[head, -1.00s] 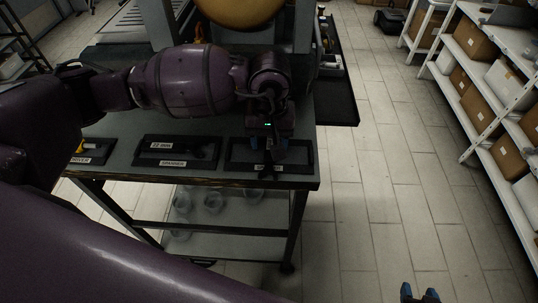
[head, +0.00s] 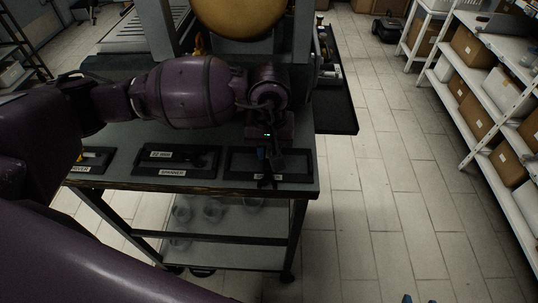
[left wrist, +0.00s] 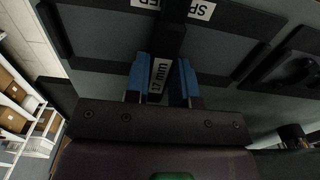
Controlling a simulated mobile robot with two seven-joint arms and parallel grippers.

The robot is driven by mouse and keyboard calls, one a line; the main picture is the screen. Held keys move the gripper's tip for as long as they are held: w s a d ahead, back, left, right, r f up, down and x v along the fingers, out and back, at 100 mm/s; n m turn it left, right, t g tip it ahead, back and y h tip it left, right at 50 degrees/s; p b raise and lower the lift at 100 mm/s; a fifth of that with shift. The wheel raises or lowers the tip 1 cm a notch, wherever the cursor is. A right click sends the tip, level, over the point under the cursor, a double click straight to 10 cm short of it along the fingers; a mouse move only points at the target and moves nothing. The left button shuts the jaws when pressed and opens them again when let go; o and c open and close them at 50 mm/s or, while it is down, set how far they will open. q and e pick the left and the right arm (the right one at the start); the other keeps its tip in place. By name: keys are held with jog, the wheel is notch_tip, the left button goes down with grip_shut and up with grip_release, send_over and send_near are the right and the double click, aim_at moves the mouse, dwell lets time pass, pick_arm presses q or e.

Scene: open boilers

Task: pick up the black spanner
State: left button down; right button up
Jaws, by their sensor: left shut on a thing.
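My left gripper (head: 271,160) is over the right-hand black tray on the bench. In the left wrist view its blue fingers (left wrist: 160,84) are shut on a black spanner (left wrist: 172,40) with a white "17 mm" label between them. In the head view the dark end of this spanner (head: 268,181) shows below the fingers, at the tray's front edge. I cannot tell how far it is above the tray. The blue tips of my right gripper (head: 420,299) just show at the bottom edge, apart and empty.
The right-hand tray (head: 300,178) lies near the bench's front edge. Beside it is a tray labelled "SPANNER" (head: 200,173) holding a dark tool marked "22 mm". Another tray (head: 84,169) lies further left. Shelves with boxes (head: 475,100) stand right; the floor between is clear.

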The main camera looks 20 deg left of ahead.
aim_at(269, 152)
pick_arm(q)
notch_tip(269, 152, up, 20)
dwell(0.5)
jog(key=c, duration=1.6)
grip_release()
grip_shut()
